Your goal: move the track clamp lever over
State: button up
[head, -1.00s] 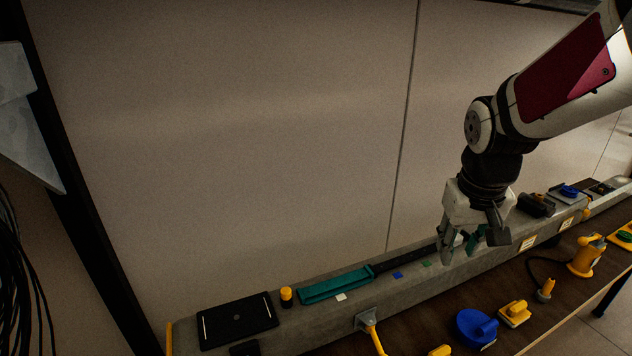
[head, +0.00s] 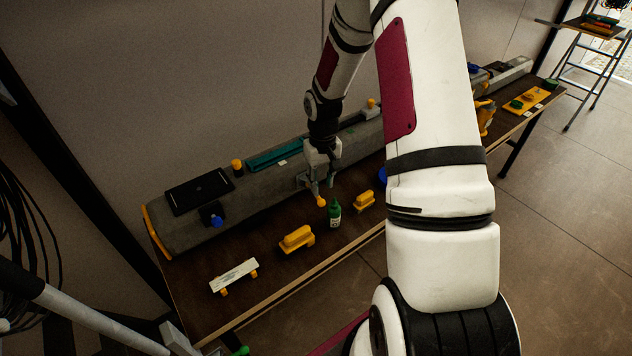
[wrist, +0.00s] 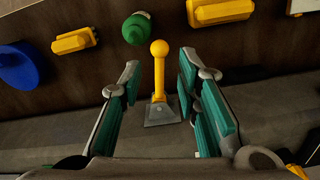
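The track clamp lever (wrist: 159,70) is a yellow bar with a ball knob on a square grey base plate (wrist: 160,114) on the front of the grey spar. In the head view, the lever's yellow knob (head: 321,201) shows just below my gripper (head: 317,183). In the wrist view, my gripper (wrist: 160,72) is open, with green-padded fingers to the left and right of the lever. The lever shows in the gap, and no finger is seen touching it. The base is mostly hidden in the head view.
A green bottle (head: 334,212) stands close to the lever's knob. Yellow blocks (head: 296,239) lie on the dark bench, and a blue round thing (wrist: 20,65) shows to the left in the wrist view. A black tablet (head: 199,192) and a teal tray (head: 282,154) lie on the spar.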

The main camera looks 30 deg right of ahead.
aim_at(322, 200)
notch_tip(322, 200, down, 7)
jog(key=shift+f+b, duration=0.1)
jog(key=shift+b, duration=1.05)
jog(key=c, duration=0.6)
